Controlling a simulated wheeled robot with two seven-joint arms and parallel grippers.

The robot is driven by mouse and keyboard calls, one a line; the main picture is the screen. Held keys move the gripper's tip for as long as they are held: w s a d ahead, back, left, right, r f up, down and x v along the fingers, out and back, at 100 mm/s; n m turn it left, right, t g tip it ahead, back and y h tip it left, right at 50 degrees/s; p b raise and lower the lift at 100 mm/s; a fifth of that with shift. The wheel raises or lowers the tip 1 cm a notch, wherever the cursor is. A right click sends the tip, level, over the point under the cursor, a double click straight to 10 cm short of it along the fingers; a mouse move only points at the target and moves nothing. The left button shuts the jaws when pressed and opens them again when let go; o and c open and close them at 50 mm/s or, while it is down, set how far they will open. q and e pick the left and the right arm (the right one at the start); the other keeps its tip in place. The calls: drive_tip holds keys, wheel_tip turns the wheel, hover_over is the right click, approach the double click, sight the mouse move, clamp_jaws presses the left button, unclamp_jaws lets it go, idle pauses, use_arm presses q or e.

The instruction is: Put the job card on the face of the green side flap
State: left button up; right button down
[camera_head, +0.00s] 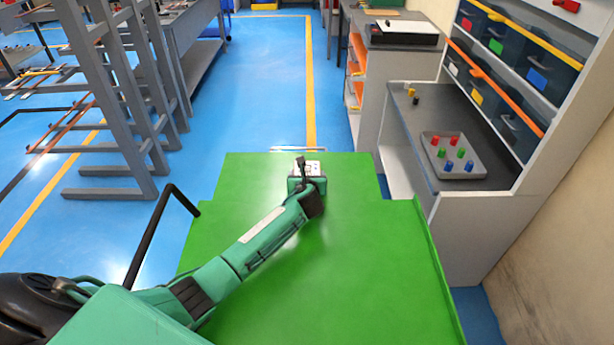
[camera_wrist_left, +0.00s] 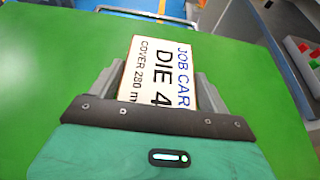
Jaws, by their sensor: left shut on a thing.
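The job card (camera_wrist_left: 158,70) is white with a brown edge and reads "JOB CAR", "DIE 4" and "COVER 280 m" in the left wrist view. It lies between the two fingers of my left gripper (camera_wrist_left: 157,90), which is shut on it. In the head view my left gripper (camera_head: 303,168) is over the far part of a large green surface (camera_head: 350,260), with a white bit of the card (camera_head: 312,167) showing. I cannot tell whether the card touches the green surface. My right gripper is not in view.
A grey-topped bench (camera_head: 425,135) at the right holds a grey tray (camera_head: 455,156) with several coloured pieces. Bins on shelves (camera_head: 520,75) stand above it. A grey metal rack (camera_head: 115,90) stands at the left. The blue floor (camera_head: 260,90) beyond the green surface is clear.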

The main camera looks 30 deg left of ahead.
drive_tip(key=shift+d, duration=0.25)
use_arm(q)
drive_tip(key=o, duration=1)
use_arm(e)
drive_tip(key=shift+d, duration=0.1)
use_arm(q)
drive_tip(key=shift+r, duration=0.1)
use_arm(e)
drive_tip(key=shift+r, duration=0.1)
use_arm(q)
drive_tip(key=shift+s+d+r+p, duration=0.1)
drive_tip(key=shift+s+p, duration=0.1)
drive_tip(key=shift+p, duration=0.2)
drive_tip(key=p+v, duration=0.9)
drive_tip(key=v, duration=0.1)
drive_tip(key=shift+s, duration=0.1)
drive_tip(key=shift+s+d+r+p, duration=0.15)
drive_tip(key=shift+s+d+p, duration=0.1)
drive_tip(key=shift+s+p, duration=0.25)
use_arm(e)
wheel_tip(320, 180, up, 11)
